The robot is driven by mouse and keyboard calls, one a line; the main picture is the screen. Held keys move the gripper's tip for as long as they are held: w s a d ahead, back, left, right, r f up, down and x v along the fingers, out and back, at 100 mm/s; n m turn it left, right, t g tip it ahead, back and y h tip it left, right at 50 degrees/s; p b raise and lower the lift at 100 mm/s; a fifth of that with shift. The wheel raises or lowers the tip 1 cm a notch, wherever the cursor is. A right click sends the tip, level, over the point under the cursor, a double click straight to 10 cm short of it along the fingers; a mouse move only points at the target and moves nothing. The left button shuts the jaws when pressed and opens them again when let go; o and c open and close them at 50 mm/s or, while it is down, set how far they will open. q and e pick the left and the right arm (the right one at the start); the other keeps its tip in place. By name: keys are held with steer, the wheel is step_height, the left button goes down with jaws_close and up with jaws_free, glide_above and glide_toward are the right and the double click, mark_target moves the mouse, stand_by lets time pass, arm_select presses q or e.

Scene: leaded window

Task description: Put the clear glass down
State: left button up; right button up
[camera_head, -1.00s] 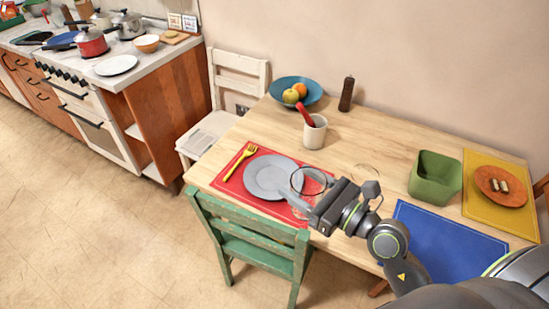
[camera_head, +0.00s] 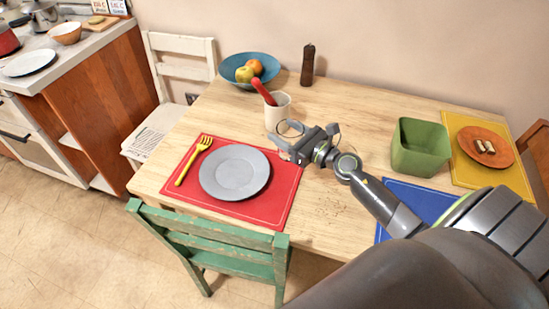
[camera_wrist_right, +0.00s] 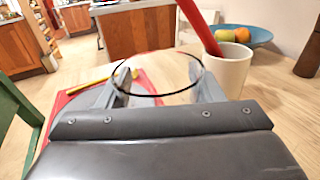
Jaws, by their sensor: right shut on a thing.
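My right gripper (camera_head: 290,146) is shut on the clear glass (camera_head: 289,128), which shows mostly as a thin dark rim. In the head view it is just right of the grey plate's upper edge and in front of the white cup (camera_head: 277,110). In the right wrist view the glass's round rim (camera_wrist_right: 157,94) stands between the two fingers (camera_wrist_right: 162,92), with the cup close by on the right. I cannot tell whether the glass's base touches the table. My left gripper is not in view.
A grey plate (camera_head: 235,173) and yellow fork (camera_head: 193,162) lie on the red placemat (camera_head: 283,204). A red-handled utensil (camera_head: 263,92) stands in the cup. A green square bowl (camera_head: 420,147) and blue placemat (camera_head: 412,200) lie right. Bare wood lies between.

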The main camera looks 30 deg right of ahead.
step_height(320, 180, down, 2)
steer(key=shift+f+b, duration=0.2)
steer(key=shift+b, duration=0.35)
step_height(320, 180, down, 3)
steer(key=shift+b, duration=1.05)
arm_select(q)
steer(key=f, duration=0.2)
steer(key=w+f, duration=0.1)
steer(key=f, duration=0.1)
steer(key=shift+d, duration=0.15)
arm_select(e)
steer(key=shift+f, duration=0.15)
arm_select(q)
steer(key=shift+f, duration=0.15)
arm_select(e)
steer(key=o, duration=0.8)
steer(key=shift+f, duration=0.2)
steer(key=shift+c, duration=0.2)
steer(key=o, duration=0.4)
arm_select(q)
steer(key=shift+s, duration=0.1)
arm_select(e)
steer(key=shift+o, duration=0.2)
steer(key=shift+r, duration=0.2)
